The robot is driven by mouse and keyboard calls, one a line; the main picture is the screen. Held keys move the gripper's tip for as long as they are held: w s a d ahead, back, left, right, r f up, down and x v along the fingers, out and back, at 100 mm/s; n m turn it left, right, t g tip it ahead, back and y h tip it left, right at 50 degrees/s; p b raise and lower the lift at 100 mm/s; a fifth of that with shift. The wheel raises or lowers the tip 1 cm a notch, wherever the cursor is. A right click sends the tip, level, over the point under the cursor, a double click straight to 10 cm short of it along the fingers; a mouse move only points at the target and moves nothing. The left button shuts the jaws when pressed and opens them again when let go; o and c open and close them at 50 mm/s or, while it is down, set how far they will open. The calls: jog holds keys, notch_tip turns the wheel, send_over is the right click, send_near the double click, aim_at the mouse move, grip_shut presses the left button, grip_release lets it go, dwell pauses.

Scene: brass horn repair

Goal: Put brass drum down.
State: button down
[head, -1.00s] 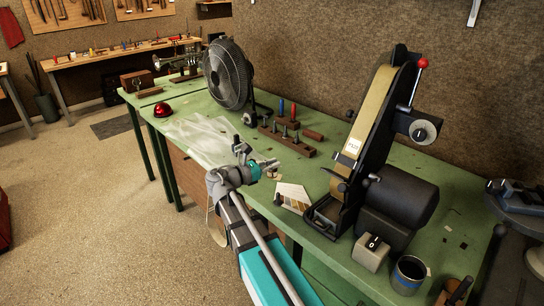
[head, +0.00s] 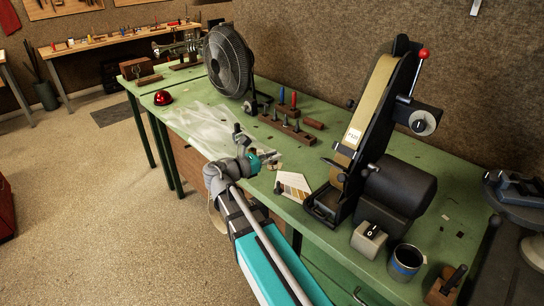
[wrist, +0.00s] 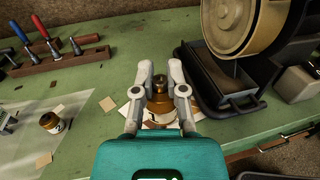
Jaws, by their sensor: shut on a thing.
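In the wrist view my gripper (wrist: 160,72) is shut on a brass-coloured, drum-like piece (wrist: 164,104) with a darker neck, which I take for the brass drum. Its lower part is partly hidden by my gripper. It is over a pale card on the green bench (wrist: 90,115); I cannot tell whether it touches. In the head view my gripper (head: 262,159) is over the bench's front part, between the clear sheet and the belt sander, and the drum cannot be made out there.
A similar small brown jar (wrist: 52,123) stands left on the clear sheet (head: 205,128). The belt sander (head: 372,130) with its black tray (wrist: 225,88) is close on the right. A wooden tool rack (head: 287,129) and a fan (head: 226,66) are behind.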

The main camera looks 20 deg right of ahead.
jog(key=shift+r, duration=0.15)
notch_tip(320, 180, up, 21)
jog(key=p, duration=2.1)
